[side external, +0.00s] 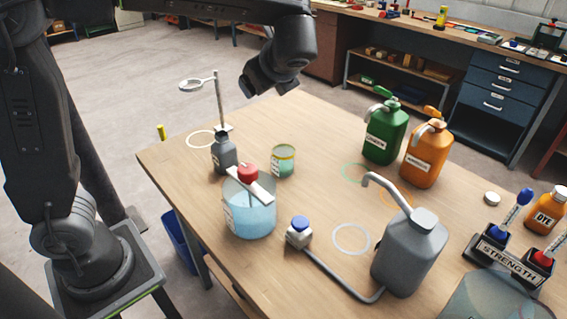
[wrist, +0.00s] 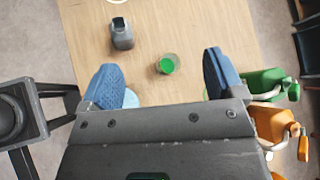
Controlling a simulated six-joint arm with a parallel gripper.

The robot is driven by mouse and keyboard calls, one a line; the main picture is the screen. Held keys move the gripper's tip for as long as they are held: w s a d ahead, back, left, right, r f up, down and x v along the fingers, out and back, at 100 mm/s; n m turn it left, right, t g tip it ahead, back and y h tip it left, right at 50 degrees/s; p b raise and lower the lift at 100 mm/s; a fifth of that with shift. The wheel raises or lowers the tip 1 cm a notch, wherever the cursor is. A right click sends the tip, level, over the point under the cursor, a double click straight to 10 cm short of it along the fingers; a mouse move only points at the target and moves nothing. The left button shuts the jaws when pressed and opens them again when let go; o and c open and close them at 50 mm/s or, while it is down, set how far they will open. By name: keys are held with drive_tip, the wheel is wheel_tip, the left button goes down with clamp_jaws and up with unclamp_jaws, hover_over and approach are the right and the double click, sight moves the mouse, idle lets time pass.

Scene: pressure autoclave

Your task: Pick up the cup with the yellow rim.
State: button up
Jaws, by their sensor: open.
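The cup with the yellow rim (side external: 283,160) stands upright on the wooden table, right of the dark grey bottle, and holds something green. In the wrist view the cup (wrist: 167,64) lies ahead of my gripper (wrist: 160,80), between the lines of its two blue fingers. My gripper is open and empty. In the side view my wrist hangs above the far part of the table, well above the cup; the fingers are hard to make out there. Nothing hides the cup in either view.
A dark grey bottle with a ring stand (side external: 223,152) is close left of the cup. A large beaker of blue liquid (side external: 249,215) stands in front. Green (side external: 384,135) and orange (side external: 426,157) jugs stand right. The table's far middle is clear.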

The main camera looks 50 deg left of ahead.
drive_tip(key=w+d+m+t+y, duration=0.1)
drive_tip(key=w+d+m+y, duration=0.1)
drive_tip(key=w+m, duration=0.25)
approach(287, 167)
drive_tip(key=shift+y, duration=0.3)
drive_tip(key=x, duration=0.4)
drive_tip(key=shift+a, duration=0.1)
drive_tip(key=shift+w+a+f, duration=0.1)
drive_tip(key=shift+f, duration=0.25)
drive_tip(key=shift+w+a+f+n, duration=0.1)
drive_tip(key=shift+a+f+n, duration=0.15)
drive_tip(key=shift+a, duration=0.1)
drive_tip(key=x, duration=0.6)
drive_tip(key=shift+w+a, duration=0.2)
drive_tip(key=shift+c, duration=0.4)
drive_tip(key=c, duration=0.9)
